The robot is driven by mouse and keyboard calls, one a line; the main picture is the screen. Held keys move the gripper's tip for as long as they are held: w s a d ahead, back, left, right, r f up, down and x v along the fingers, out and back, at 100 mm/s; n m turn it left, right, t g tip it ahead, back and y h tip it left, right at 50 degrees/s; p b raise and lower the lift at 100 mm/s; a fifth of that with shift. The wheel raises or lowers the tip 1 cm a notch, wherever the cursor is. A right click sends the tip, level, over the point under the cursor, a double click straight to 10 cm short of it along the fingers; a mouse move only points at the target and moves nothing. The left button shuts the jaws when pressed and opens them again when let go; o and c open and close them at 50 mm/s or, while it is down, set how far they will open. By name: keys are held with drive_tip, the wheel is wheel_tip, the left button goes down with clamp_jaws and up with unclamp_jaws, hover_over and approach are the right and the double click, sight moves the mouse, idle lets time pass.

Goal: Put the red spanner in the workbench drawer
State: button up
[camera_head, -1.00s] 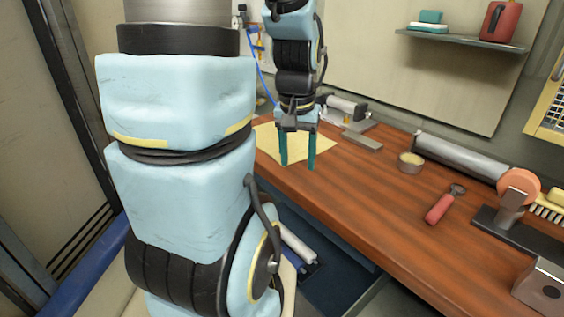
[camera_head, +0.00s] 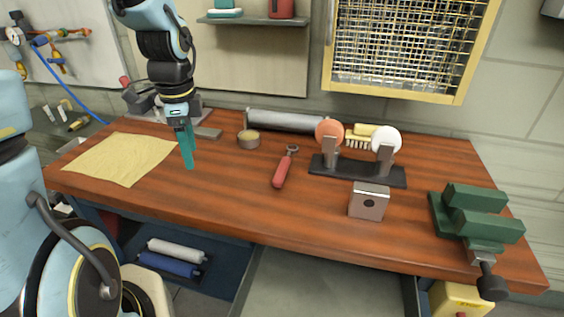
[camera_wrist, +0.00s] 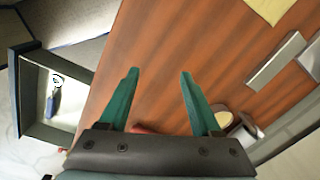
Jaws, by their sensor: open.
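The red spanner (camera_head: 285,168) lies on the wooden workbench (camera_head: 230,205), its ring end toward the back. In the wrist view a red bit (camera_wrist: 145,129), probably its handle, shows just past my gripper's body; the rest is hidden. My gripper (camera_head: 188,150) points down above the bench, left of the spanner and apart from it. In the wrist view my gripper (camera_wrist: 158,72) has its teal fingers wide apart with nothing between them. The workbench drawer (camera_head: 320,285) stands open below the front edge. In the wrist view the drawer (camera_wrist: 30,95) holds a blue-handled tool (camera_wrist: 52,102).
A yellow cloth (camera_head: 120,158) lies left of my gripper. A metal block (camera_head: 369,200) and a green vise (camera_head: 475,215) are farther right. Bench around the spanner's handle is clear.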

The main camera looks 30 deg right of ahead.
drive_tip(key=s+d+r+m+p, duration=0.2)
drive_tip(key=d+m, duration=0.8)
drive_tip(key=m, duration=0.2)
drive_tip(key=m+p, duration=0.2)
drive_tip(key=m, duration=0.9)
hover_over(283, 165)
drive_tip(key=f, duration=0.3)
drive_tip(key=shift+s+a+f+g, duration=0.15)
drive_tip(key=shift+s+f+g, duration=0.05)
drive_tip(key=shift+g, duration=0.1)
drive_tip(key=shift+w+f+p, duration=0.2)
drive_tip(key=shift+f+p, duration=0.85)
drive_tip(key=shift+f, duration=2.15)
drive_tip(key=shift+c, duration=0.3)
clamp_jaws()
